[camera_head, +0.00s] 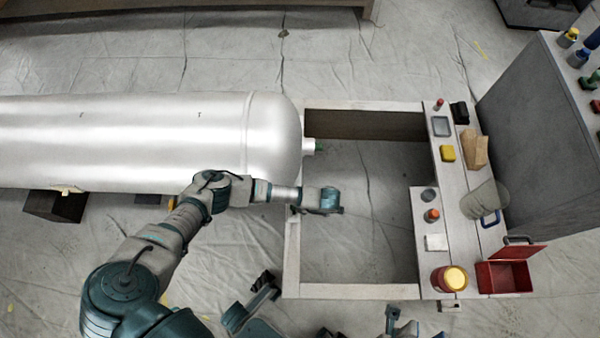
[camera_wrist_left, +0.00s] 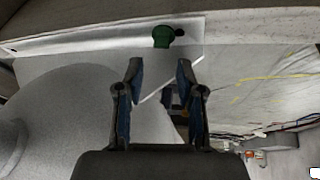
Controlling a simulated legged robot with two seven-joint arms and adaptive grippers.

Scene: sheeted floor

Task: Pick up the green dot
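The green dot (camera_wrist_left: 162,36) shows in the left wrist view as a small round green piece with a dark part at its right, against a pale band. In the head view a tiny green spot (camera_head: 320,147) shows at the nozzle on the tank's right end. My left gripper (camera_wrist_left: 160,68) is open in the wrist view, its fingers apart and empty, with the green piece beyond the fingertips. In the head view my left wrist is over the frame's left side, below the nozzle; its fingers are hard to make out. Dark parts at the bottom edge may be my right gripper; its state is unclear.
A silver tank (camera_head: 150,140) lies at left. A pale frame (camera_head: 350,291) surrounds open floor. Its right side holds a red box (camera_head: 504,277), a yellow-lidded jar (camera_head: 449,279), a translucent cup (camera_head: 485,200) and small items. A grey cabinet (camera_head: 545,130) stands at right.

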